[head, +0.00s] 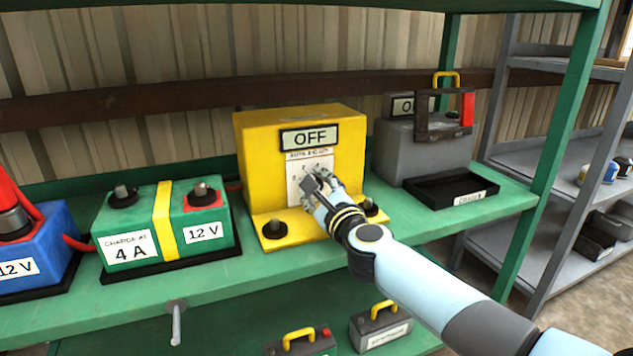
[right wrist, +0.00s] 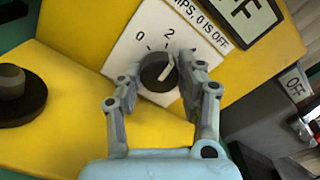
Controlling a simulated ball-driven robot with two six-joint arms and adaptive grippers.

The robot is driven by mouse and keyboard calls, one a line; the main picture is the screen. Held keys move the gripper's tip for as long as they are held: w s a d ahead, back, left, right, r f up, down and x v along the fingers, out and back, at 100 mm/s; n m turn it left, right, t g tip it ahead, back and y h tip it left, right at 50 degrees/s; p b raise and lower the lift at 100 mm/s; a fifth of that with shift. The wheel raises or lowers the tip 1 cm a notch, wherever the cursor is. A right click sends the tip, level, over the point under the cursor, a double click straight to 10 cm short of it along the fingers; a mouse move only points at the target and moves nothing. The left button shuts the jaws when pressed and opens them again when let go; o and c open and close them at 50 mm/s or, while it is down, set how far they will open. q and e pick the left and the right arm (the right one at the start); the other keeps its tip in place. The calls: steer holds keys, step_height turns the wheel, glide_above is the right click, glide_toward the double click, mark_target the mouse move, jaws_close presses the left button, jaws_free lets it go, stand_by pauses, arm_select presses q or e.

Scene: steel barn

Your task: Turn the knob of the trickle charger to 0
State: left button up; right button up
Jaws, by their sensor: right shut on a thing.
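The trickle charger appears to be the yellow box (head: 257,150) on the green shelf; its display (head: 309,137) reads OFF. Its white dial plate shows in the right wrist view (right wrist: 118,62), marked 0 and 2, with the higher marks hidden by a finger. The dark round knob (right wrist: 155,72) has a white pointer line slanting to the upper right, past the 2 and away from the 0. My right gripper (head: 318,183) is shut on the knob, with its fingers on either side in the right wrist view (right wrist: 157,82). My left gripper is not in view.
A green battery (head: 140,225) labelled "CHARGE AT 4 A" and a blue battery (head: 35,250) stand at left. A grey unit (head: 425,152) with a black tray (head: 450,190) stands at right. Black round knobs (head: 275,229) sit on the charger's front ledge. A green post (head: 545,150) stands at right.

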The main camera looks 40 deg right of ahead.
steer(key=shift+r+n+p, duration=0.1)
steer(key=shift+n+p, duration=0.25)
steer(key=shift+n, duration=1.15)
steer(key=n+p, duration=0.2)
steer(key=n, duration=0.2)
steer(key=n+p, duration=0.1)
steer(key=n, duration=0.1)
steer(key=shift+n, duration=0.4)
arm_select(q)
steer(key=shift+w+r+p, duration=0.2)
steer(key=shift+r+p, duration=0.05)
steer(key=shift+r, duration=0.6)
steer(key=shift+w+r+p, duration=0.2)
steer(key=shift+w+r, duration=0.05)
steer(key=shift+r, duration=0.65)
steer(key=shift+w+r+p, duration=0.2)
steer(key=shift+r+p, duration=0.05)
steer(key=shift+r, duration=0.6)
arm_select(e)
steer(key=shift+n, duration=1.2)
steer(key=o, duration=1.1)
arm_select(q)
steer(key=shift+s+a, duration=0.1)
arm_select(e)
steer(key=shift+o, duration=0.2)
